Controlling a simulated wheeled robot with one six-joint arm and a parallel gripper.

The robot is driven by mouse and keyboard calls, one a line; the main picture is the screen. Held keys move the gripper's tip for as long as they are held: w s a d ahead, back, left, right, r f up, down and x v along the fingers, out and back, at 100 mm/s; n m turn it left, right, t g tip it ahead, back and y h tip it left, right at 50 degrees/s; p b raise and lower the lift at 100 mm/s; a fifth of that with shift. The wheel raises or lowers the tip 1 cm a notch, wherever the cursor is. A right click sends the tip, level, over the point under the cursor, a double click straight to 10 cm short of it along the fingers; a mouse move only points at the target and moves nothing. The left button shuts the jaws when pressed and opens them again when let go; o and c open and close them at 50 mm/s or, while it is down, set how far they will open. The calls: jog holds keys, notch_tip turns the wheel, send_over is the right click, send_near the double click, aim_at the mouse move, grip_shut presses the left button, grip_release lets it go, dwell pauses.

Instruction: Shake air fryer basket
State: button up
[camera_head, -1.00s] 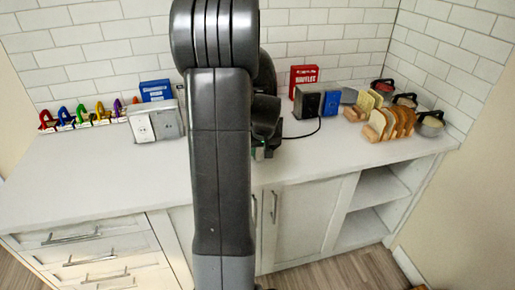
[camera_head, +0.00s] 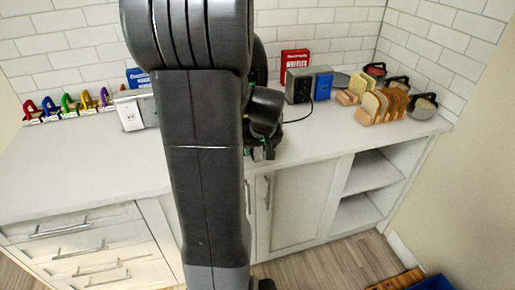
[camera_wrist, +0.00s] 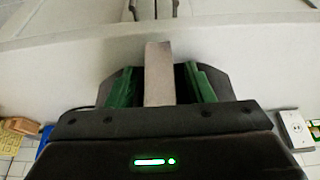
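My gripper (camera_wrist: 160,84) shows two green finger pads in the wrist view. A pale beige-grey bar (camera_wrist: 159,72) stands between them; it looks like a handle, but I cannot tell for sure that it belongs to the air fryer basket. The pads are apart, with a narrow dark gap visible beside the bar on the right, so the fingers look open around it. In the head view my gripper (camera_head: 262,152) is low at the counter's front edge, partly behind my arm. The air fryer itself cannot be made out; my arm covers the middle of the counter.
The white counter (camera_head: 70,170) has free room at the left front. A red waffles box (camera_head: 294,62), a dark toaster-like box (camera_head: 299,86), a toast rack (camera_head: 384,104) and several lidded pots (camera_head: 423,106) stand at the right. Colored letter-like figures (camera_head: 67,104) line the left wall.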

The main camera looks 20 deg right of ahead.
jog(key=v, duration=1.3)
jog(key=shift+s+r, duration=0.15)
jog(key=shift+r, duration=0.2)
